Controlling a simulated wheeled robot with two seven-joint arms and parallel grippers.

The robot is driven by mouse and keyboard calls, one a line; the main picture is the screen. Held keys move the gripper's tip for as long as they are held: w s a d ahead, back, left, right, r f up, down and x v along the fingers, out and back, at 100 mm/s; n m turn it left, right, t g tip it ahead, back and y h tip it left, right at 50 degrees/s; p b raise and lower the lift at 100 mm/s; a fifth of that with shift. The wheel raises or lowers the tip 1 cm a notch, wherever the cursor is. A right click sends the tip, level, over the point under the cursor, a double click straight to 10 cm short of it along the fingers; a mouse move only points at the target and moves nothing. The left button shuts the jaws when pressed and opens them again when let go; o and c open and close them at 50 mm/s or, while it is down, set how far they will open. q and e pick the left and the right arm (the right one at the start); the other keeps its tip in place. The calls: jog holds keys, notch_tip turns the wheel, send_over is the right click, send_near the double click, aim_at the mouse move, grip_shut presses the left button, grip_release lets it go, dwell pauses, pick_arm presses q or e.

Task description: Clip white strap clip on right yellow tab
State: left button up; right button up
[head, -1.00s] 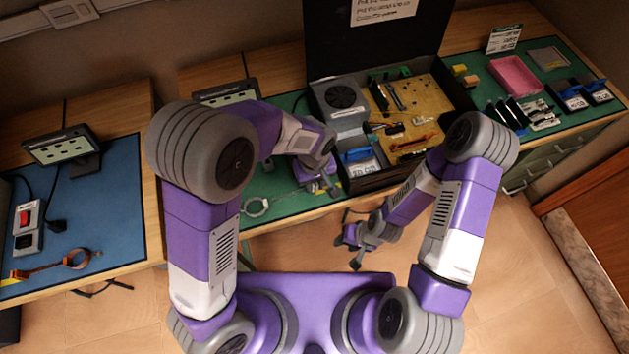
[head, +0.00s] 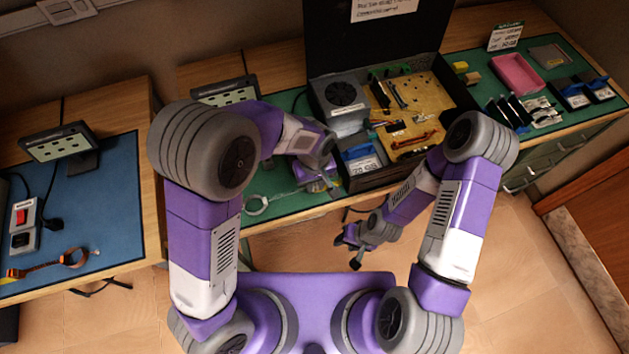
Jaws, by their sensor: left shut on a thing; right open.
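My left gripper (head: 324,186) is low over the green mat, just left of the open black case. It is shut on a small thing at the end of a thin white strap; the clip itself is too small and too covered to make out. The strap's pale ring (head: 257,205) lies on the mat to the left of the gripper. My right gripper (head: 350,246) is open and empty, in front of the bench edge and above the floor. I cannot tell which part is the right yellow tab.
The black case (head: 380,182) holds a fan unit (head: 343,95), a yellow board (head: 434,103) and a blue-handled part (head: 356,152). A pink tray (head: 517,74) and dark tools stand to the right. A blue mat (head: 112,215) with an orange strap (head: 45,268) is at the left.

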pick_arm(q)
jog(key=shift+f+b, duration=0.3)
jog(key=shift+f, duration=0.15)
jog(key=o, duration=0.9)
jog(key=o, duration=0.3)
jog(key=shift+r+p, duration=0.6)
jog(key=shift+r, duration=0.1)
dwell(0.6)
jog(key=shift+r+p, duration=2.45)
jog(key=shift+r, duration=0.55)
